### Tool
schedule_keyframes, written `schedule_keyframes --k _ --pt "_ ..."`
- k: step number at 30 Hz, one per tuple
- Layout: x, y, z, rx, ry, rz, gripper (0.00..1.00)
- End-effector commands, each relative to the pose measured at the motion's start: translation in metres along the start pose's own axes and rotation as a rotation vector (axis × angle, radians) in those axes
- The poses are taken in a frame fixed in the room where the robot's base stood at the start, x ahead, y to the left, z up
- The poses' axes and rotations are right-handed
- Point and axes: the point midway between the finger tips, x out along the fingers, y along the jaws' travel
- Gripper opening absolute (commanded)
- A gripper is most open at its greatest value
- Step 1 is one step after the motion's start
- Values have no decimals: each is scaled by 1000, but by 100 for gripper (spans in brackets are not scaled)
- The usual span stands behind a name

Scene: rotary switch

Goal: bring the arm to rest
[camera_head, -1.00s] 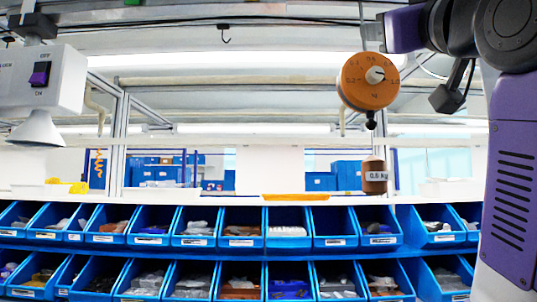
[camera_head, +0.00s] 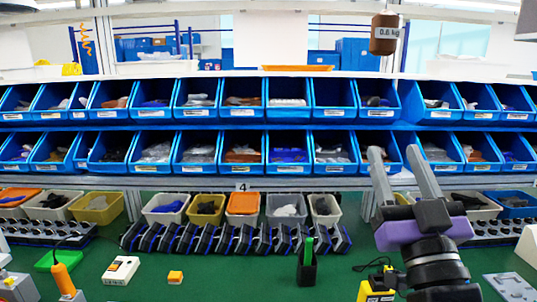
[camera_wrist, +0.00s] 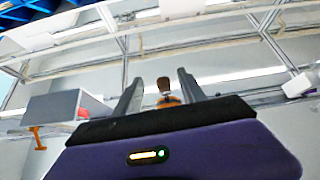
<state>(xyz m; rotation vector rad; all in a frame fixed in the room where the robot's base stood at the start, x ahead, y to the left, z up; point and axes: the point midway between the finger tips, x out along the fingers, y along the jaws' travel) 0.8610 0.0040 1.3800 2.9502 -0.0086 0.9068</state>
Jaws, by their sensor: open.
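My gripper (camera_head: 395,150) shows at the right of the head view, pointing up and away from me. Its two grey fingers are apart, with nothing held between them. A purple body and black wrist sit below them, above the green bench. In the wrist view my gripper (camera_wrist: 157,82) also shows open. Between its fingers there, farther off, is a small brown and orange hanging thing, apart from them. A brown weight (camera_head: 384,35) hangs above the fingertips in the head view, not touching them.
Two rows of blue bins (camera_head: 252,142) cross the back. Bare green lies mid-bench.

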Motion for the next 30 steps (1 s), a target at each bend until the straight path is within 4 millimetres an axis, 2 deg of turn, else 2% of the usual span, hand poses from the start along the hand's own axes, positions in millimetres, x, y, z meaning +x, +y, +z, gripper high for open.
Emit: schedule_keyframes --k 1,3,12,21,30 --pt "-21 -1 16 6 -22 1 48" --pt "-48 -2 31 14 -41 2 48" --pt "-164 -4 76 43 -141 7 48" --pt "-281 -5 93 58 -287 9 48" --pt "-394 -5 93 59 -502 4 48"
